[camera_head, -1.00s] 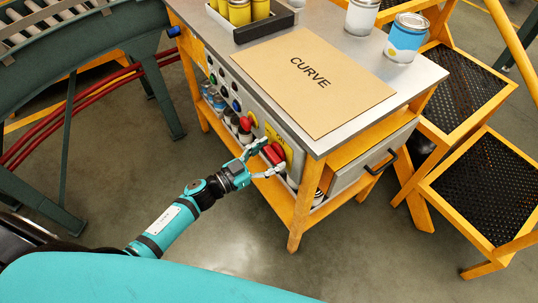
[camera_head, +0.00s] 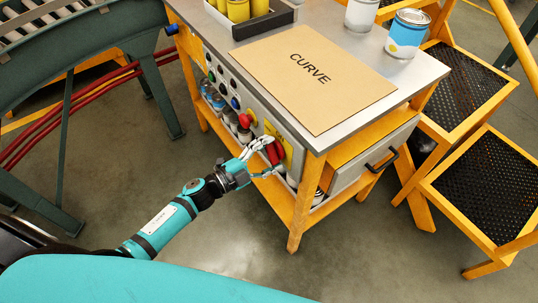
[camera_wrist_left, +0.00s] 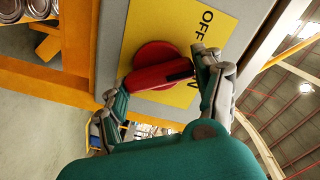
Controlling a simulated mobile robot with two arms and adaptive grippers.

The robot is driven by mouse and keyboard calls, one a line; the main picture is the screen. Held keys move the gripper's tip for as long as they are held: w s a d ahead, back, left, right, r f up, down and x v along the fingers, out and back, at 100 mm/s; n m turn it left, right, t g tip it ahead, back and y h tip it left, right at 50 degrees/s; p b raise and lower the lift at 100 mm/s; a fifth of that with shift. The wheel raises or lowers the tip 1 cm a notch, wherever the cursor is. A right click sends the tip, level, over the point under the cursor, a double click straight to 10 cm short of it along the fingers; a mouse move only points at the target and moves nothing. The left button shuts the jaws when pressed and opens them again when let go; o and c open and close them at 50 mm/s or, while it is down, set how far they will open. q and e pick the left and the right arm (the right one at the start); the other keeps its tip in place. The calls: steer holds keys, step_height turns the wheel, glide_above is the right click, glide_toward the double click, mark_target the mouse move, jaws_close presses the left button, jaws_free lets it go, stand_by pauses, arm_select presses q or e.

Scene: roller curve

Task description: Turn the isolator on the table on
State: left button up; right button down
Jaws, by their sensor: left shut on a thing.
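The isolator is a red rotary knob (camera_head: 274,152) on a yellow plate (camera_head: 284,136) on the front panel of the table. My left gripper (camera_head: 263,158) is shut on the knob's handle, one finger on each side. In the left wrist view the red handle (camera_wrist_left: 160,74) lies between the fingers (camera_wrist_left: 157,76), its dark-marked end toward the lettered side of the yellow plate (camera_wrist_left: 155,20). "OFF" is readable there, while one finger hides part of the other lettering. My right gripper is not in view.
A red mushroom button (camera_head: 246,120) and several smaller buttons sit left of the isolator. The table (camera_head: 432,72) bears a brown "CURVE" board (camera_head: 322,85) and cans. An orange step frame (camera_head: 478,190) stands at right. The floor in front is clear.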

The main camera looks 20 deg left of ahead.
arm_select(q)
steer(key=m, duration=0.2)
steer(key=m+b, duration=0.2)
steer(key=m, duration=0.1)
steer(key=shift+s+f+m, duration=0.1)
steer(key=shift+f+m, duration=0.15)
steer(key=shift+m, duration=0.75)
steer(key=o, duration=1.2)
steer(key=shift+r, duration=0.1)
steer(key=shift+c, duration=0.2)
steer(key=v, duration=1.2)
